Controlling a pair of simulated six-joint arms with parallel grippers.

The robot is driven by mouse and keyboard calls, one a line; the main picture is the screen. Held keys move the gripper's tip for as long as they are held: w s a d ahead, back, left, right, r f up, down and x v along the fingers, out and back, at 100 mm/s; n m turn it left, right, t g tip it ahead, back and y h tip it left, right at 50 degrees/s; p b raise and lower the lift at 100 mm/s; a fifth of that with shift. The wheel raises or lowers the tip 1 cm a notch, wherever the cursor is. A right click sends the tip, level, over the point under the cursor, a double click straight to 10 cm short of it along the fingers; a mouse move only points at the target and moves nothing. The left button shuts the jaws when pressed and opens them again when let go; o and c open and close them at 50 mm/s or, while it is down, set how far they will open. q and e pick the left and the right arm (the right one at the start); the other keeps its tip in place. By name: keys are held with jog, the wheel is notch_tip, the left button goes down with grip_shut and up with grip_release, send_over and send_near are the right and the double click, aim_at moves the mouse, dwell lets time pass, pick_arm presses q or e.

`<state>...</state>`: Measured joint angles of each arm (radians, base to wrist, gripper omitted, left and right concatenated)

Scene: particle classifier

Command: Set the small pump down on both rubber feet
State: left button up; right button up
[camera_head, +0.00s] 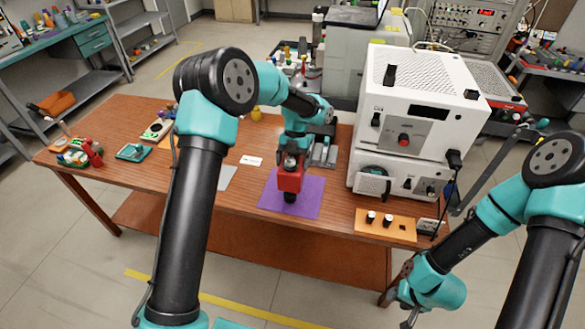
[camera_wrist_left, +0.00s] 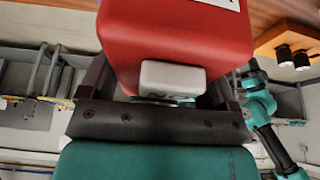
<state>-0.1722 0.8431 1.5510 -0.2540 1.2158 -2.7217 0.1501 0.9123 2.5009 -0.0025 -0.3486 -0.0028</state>
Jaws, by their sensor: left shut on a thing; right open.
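The small pump (camera_head: 290,180), a red block with a black part at its lower end, is held by my left gripper (camera_head: 291,160) above a purple mat (camera_head: 312,200). In the left wrist view the pump's red body (camera_wrist_left: 175,40) and a pale grey block (camera_wrist_left: 172,77) sit between the dark fingers. Two black rubber feet (camera_head: 371,216) (camera_head: 388,220) stand on an orange plate (camera_head: 362,227) to the right, apart from the pump. The feet also show in the left wrist view (camera_wrist_left: 284,54). My right gripper (camera_head: 400,297) is low, off the table's front right, open; its fingertips are hard to make out.
A white instrument stack (camera_head: 420,100) stands behind the orange plate. A grey metal part (camera_head: 326,155) lies behind the mat. A white card (camera_head: 251,161) and a teal item (camera_head: 133,151) lie to the left. The wooden table's front edge is close to mat and plate.

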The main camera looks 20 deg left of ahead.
pick_arm(q)
jog(key=shift+w+a, duration=0.1)
jog(key=shift+w, duration=0.15)
jog(key=shift+f, duration=1.75)
jog(key=shift+f, duration=0.15)
jog(key=o, duration=1.2)
jog(key=v, duration=1.2)
